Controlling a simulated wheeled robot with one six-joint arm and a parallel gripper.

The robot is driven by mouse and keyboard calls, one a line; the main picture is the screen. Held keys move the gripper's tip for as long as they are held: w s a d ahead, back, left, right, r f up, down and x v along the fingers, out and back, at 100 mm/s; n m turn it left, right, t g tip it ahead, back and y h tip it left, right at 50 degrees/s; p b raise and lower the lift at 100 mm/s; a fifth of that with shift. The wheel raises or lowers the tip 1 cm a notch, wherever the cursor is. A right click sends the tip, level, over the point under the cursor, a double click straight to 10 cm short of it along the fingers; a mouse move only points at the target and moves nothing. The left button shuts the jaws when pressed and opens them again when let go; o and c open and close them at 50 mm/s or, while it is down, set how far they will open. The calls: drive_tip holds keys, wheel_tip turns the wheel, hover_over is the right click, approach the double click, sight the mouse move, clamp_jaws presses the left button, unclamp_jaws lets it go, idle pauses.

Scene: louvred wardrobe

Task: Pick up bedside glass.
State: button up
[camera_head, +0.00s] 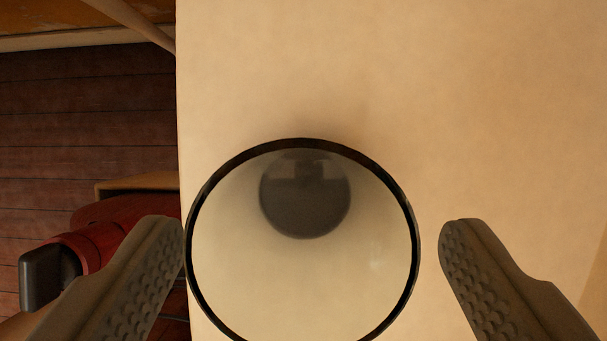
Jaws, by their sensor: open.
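The bedside glass (302,285) stands in the lower middle of the view, seen from above. It has a dark round rim, a pale clear inside and a dark round patch towards its far side. It is on a pale cream surface, close to that surface's left edge. My gripper (312,235) is open, with one finger on each side of the glass. The left finger is very near the rim or touching it; I cannot tell which. The right finger has a small gap to the rim. The near edge of the glass is cut off by the frame.
The pale surface (450,100) is clear beyond the glass and to the right. Its left edge drops to a dark red-brown plank floor (80,120). A red part with a black end (45,275) shows below at the lower left.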

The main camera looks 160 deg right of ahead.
sight(306, 182)
drive_tip(key=x, duration=0.4)
drive_tip(key=shift+w+a+f, duration=0.15)
drive_tip(key=shift+a+f, duration=0.05)
drive_tip(key=shift+f, duration=0.15)
drive_tip(key=c, duration=1.1)
